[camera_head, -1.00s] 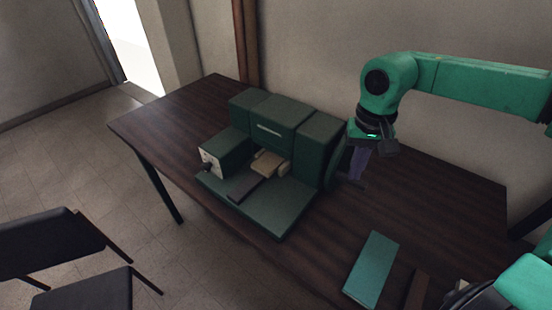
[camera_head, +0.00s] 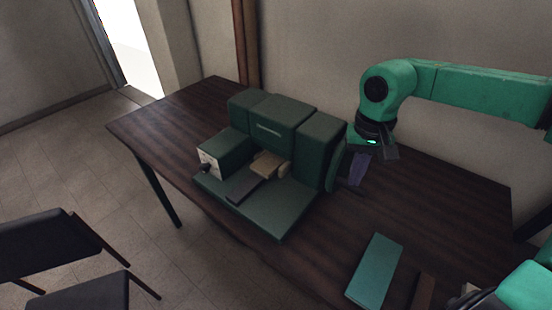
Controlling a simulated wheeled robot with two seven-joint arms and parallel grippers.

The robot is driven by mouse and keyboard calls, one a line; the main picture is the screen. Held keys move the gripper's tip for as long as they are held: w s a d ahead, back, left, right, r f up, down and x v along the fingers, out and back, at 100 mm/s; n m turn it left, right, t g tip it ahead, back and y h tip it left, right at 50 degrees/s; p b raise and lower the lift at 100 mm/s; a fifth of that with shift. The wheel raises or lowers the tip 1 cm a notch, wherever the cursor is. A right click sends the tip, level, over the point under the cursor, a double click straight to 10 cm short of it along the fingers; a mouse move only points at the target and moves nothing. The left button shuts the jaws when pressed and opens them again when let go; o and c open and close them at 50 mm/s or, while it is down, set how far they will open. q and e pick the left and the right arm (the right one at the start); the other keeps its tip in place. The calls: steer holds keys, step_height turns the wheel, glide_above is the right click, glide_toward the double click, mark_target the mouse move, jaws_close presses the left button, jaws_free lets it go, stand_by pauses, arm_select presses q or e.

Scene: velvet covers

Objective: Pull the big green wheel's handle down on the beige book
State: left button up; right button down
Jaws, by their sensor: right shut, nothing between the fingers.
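A dark green machine (camera_head: 275,122) stands on the table. Its big green wheel (camera_head: 336,166) is on the right side, seen nearly edge-on; its handle is hard to make out behind my gripper. A small beige block, the beige book (camera_head: 267,164), lies in the middle of the machine, in front of the upright body. My right gripper (camera_head: 354,182) points down just right of the wheel, shut with nothing between its fingers. I cannot tell whether it touches the handle.
A teal book (camera_head: 374,270) and a brown item (camera_head: 421,291) lie on the table (camera_head: 440,205) at the front right. Black chairs (camera_head: 50,246) stand on the floor at left.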

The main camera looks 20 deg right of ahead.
steer(key=shift+f, duration=0.45)
steer(key=shift+d, duration=0.1)
steer(key=shift+w+f+b, duration=0.1)
steer(key=shift+f+b, duration=0.55)
steer(key=shift+b, duration=0.05)
steer(key=shift+d, duration=0.1)
steer(key=shift+d+f+b, duration=0.15)
steer(key=shift+f+b, duration=0.4)
steer(key=shift+f, duration=0.05)
